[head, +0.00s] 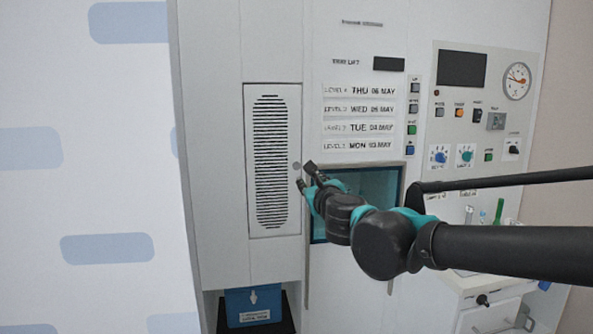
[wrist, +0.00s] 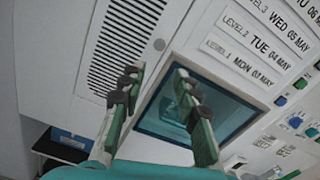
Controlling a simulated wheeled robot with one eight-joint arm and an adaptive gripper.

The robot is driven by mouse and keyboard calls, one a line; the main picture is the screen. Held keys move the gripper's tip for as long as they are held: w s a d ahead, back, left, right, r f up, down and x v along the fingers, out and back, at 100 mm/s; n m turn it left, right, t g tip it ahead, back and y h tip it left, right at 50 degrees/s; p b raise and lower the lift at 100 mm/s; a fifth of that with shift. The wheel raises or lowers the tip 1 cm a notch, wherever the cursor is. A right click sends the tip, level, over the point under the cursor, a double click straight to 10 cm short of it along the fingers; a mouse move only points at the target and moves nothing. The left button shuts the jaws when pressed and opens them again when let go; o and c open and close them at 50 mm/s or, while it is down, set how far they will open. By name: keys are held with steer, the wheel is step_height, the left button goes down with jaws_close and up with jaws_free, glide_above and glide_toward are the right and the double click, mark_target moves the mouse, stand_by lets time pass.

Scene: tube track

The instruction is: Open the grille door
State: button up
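The grille door (head: 273,160) is a tall white panel with dark horizontal slots, flush with the white cabinet front and closed. It also shows at the upper left of the wrist view (wrist: 126,45). A small round grey knob (head: 297,166) sits by its right edge; in the wrist view the knob (wrist: 159,44) lies beyond and between my fingertips. My gripper (head: 306,176) is just right of and slightly below the knob in the head view. In the wrist view its two fingers (wrist: 158,76) are apart with nothing between them. I cannot tell the exact distance to the knob.
A recessed window (head: 377,187) is behind my gripper, right of the door. Level labels (head: 358,108) and buttons are above it. A blue bin (head: 252,306) stands in an opening below the door. A drawer unit (head: 490,318) with tubes is at lower right.

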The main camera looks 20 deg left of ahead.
mark_target(297, 166)
steer(key=x, duration=1.7)
steer(key=shift+w, duration=0.15)
jaws_close()
